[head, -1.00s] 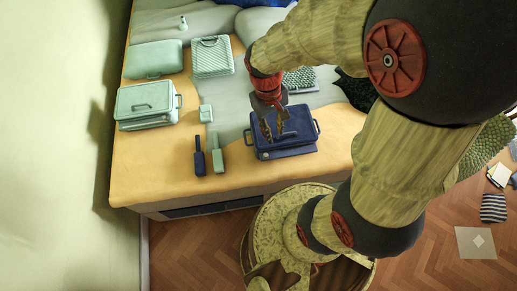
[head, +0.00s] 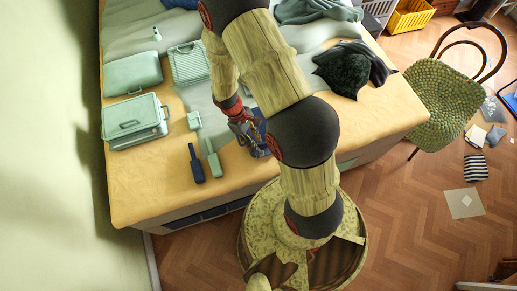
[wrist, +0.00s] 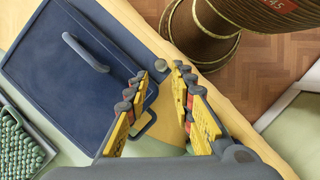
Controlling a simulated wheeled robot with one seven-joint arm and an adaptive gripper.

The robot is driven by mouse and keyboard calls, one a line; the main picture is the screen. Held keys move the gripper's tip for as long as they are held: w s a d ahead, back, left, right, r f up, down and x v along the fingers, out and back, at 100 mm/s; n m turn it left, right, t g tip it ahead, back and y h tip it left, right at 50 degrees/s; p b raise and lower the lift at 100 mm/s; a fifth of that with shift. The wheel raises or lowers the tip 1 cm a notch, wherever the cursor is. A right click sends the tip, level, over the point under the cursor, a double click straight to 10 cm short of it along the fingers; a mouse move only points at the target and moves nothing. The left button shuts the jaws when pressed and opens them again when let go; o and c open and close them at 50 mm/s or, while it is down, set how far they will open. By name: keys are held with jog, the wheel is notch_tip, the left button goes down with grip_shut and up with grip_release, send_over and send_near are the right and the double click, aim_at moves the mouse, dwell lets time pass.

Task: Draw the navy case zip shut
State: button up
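The navy case (head: 260,128) lies on the bed near its front edge, mostly hidden behind my arm in the head view. In the wrist view its flat dark-blue lid (wrist: 65,80) fills the left, with a carry handle (wrist: 85,52) on top and a loop handle at its edge. My gripper (wrist: 160,71) is beside the lid's edge, near a corner. Its yellow fingers are apart with a gap between the tips. A small grey rounded piece (wrist: 161,65) shows between the tips; I cannot tell whether it is the zip pull. The zip line is not clear.
A mint case (head: 136,120), another mint case (head: 132,74) and a ribbed mint case (head: 189,63) lie to the left. A navy tag (head: 196,165) and mint tag (head: 213,160) lie near the front. A dark bag (head: 345,70) is at right. A chair (head: 440,90) stands beyond the bed.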

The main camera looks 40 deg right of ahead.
aim_at(261, 152)
jog(key=x, duration=0.5)
jog(key=shift+s+f+b, duration=0.1)
jog(key=shift+f+b, duration=0.25)
jog(key=shift+c, duration=1.4)
grip_shut()
